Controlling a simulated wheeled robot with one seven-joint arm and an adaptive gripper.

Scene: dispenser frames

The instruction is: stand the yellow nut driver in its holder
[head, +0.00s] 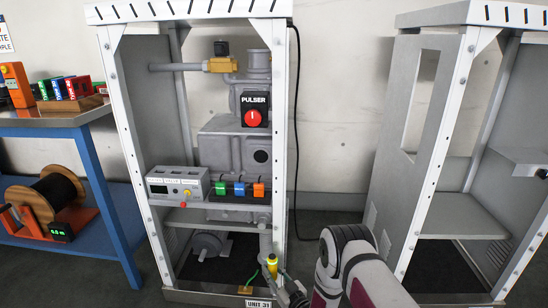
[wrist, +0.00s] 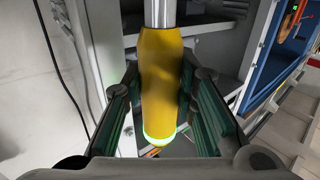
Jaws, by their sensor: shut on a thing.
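The yellow nut driver (wrist: 160,70) fills the middle of the wrist view. Its handle has a bright green ring near the bottom end, and a metal shaft runs up out of the frame. My gripper (wrist: 163,92) is shut on the handle, with a dark green-padded finger on each side. In the head view, the yellow handle (head: 271,265) shows small at the low front of the open middle cabinet, with my gripper (head: 280,280) at it. The tip of the shaft is out of the wrist view. I cannot make out the driver's holder in either view.
The middle cabinet (head: 128,130) has white posts close around my gripper, and a grey control box (head: 178,184) on a shelf. A blue bench (head: 95,118) with coloured devices stands left. Another open cabinet (head: 420,130) stands right, beyond my arm. A dark cable hangs between the cabinets.

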